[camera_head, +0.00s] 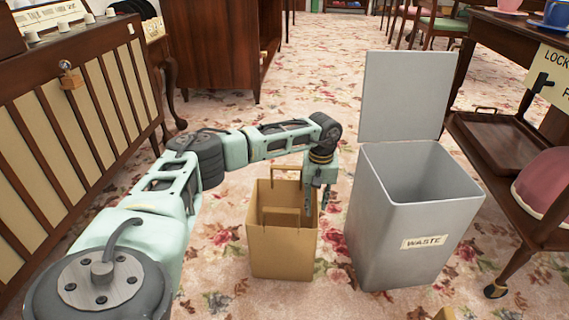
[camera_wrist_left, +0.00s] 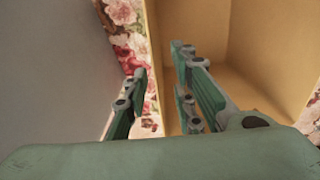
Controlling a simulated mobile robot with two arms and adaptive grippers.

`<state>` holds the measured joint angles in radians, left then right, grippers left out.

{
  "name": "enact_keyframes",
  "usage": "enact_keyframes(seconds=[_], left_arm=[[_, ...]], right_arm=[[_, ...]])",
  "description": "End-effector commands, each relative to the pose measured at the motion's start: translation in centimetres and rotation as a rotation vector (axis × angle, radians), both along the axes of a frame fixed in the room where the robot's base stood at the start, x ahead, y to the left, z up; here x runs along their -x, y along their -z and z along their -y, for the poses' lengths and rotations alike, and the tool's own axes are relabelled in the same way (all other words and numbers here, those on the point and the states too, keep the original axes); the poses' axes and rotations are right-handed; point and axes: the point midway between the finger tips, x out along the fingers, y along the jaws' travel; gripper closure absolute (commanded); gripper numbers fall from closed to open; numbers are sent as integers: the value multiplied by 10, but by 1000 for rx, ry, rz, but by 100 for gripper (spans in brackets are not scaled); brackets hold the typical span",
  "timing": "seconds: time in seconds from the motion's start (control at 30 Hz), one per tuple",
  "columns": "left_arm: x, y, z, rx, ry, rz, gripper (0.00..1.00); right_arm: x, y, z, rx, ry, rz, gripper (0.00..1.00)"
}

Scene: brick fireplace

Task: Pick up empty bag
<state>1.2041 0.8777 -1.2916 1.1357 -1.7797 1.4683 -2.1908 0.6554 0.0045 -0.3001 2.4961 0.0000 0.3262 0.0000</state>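The tan paper bag (camera_head: 282,252) stands upright and open on the floor, with a handle at its back and front rim. Its inside looks empty in the left wrist view (camera_wrist_left: 275,50), though part is hidden. My left gripper (camera_head: 315,204) points down at the bag's right rim. Its fingers are open in the left wrist view (camera_wrist_left: 160,62): one is over the inside of the bag and one is outside, with the bag's side wall between them. Contact with the wall cannot be told. My right gripper is not in view.
A grey bin labelled WASTE (camera_head: 385,245), lid raised, stands close to the bag's right. A padlocked wooden cabinet (camera_head: 75,150) is at left. A wooden table with a lower shelf (camera_head: 500,140) is at right. Flowered carpet is clear behind the bag.

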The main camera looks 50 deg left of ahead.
Motion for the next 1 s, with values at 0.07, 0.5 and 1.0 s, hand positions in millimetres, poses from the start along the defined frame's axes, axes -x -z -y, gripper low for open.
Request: enact_keyframes(seconds=[0.07,0.5,1.0], left_arm=[[-1,6,1,1,0,1,76],[-2,53,5,2,0,1,76],[-2,51,5,2,0,1,99]], right_arm=[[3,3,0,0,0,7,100],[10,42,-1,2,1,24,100],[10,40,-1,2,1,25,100]])
